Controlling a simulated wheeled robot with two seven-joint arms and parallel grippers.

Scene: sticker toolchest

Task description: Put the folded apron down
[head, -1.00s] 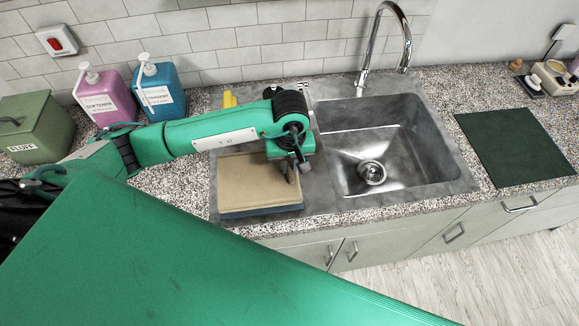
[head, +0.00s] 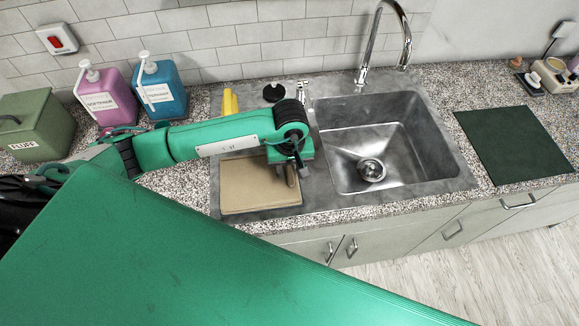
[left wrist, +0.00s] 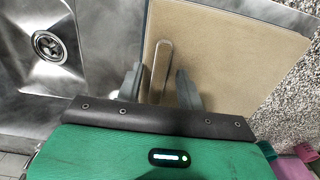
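The folded apron (head: 255,184), a tan flat rectangle with a thin dark edge, lies on the drainboard (head: 214,190) left of the sink bowl. It fills much of the left wrist view (left wrist: 230,52), where a narrow tan upright tab (left wrist: 161,66) stands on it. My left gripper (head: 295,174) is over the apron's right part. In the left wrist view its two grey fingers (left wrist: 159,88) are apart, one on each side of the tab, with gaps showing. My right gripper is not in view.
The sink bowl (head: 410,150) with its tap (head: 400,40) is right of the apron. A dark green mat (head: 515,145) lies farther right. Pink (head: 105,98) and blue (head: 160,90) pump bottles and a green box (head: 35,125) stand at the left. A yellow object (head: 230,102) is behind my arm.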

